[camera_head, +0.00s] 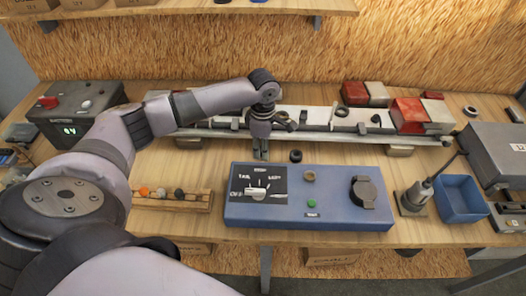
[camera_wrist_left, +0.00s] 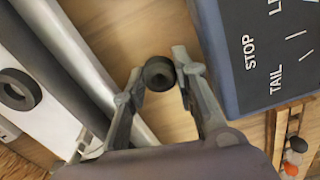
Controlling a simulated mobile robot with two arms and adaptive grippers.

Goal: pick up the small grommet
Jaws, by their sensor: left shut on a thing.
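The small grommet (camera_wrist_left: 158,73) is a short black rubber ring. In the left wrist view it sits between my left gripper's fingertips (camera_wrist_left: 160,77), which touch it from both sides. In the head view my left gripper (camera_head: 260,156) points down just behind the blue control box, and the grommet in it cannot be made out there. A second small black ring (camera_head: 296,155) lies on the table to the right of the gripper. A larger black ring (camera_wrist_left: 18,90) lies on the pale rail in the left wrist view. My right gripper is not in view.
The blue control box (camera_head: 340,215) stands close in front of the gripper, and the long metal rail (camera_head: 330,133) runs behind it. A wooden holder (camera_head: 172,204) with small coloured balls lies left. A blue bin (camera_head: 462,203) stands right.

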